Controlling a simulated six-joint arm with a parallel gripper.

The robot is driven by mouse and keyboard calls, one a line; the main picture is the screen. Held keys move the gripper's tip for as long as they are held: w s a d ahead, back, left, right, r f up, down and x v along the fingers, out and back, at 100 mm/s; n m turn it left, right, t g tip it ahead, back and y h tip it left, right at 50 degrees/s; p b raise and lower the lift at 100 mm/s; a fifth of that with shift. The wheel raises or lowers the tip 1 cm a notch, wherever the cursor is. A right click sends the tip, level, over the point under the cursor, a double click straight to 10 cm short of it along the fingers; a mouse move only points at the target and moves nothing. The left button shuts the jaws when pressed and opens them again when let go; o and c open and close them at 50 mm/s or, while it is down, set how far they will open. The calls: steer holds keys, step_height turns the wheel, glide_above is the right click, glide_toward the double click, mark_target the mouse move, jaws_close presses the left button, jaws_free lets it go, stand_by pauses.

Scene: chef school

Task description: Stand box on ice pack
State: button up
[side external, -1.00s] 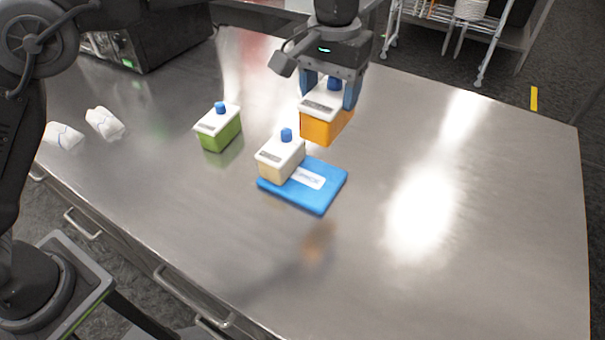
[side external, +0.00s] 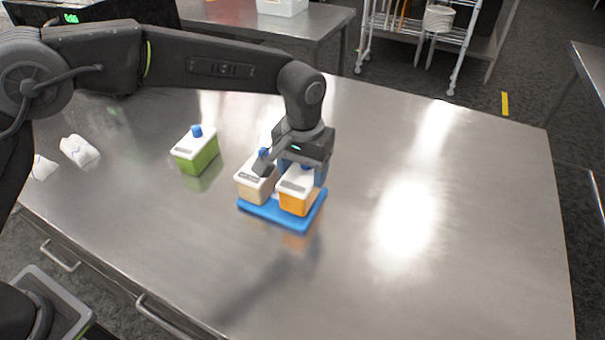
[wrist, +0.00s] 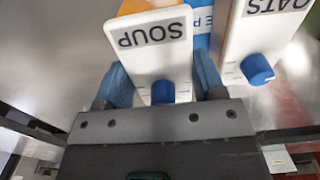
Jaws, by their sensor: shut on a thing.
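The orange box (side external: 297,198) has a white lid and a blue knob. Its lid reads SOUP in the wrist view (wrist: 152,42). My gripper (side external: 303,174) is shut on it, with blue fingers on either side of the lid; they also show in the wrist view (wrist: 162,82). The box is upright over the right part of the blue ice pack (side external: 262,212); I cannot tell whether its base touches the pack. A cream box (side external: 252,190) with a white lid, marked OATS in the wrist view (wrist: 262,35), stands on the pack's left part, close beside it.
A green box (side external: 196,152) with a white lid stands to the left on the steel table (side external: 440,270). White wrapped bundles (side external: 79,150) lie at the far left. The right side and front of the table are clear.

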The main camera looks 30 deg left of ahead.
mark_target(303, 172)
steer(key=shift+f, duration=0.75)
steer(key=shift+f, duration=0.1)
steer(key=o, duration=1.2)
steer(key=shift+f, duration=0.1)
step_height(303, 172, up, 12)
steer(key=shift+r, duration=0.2)
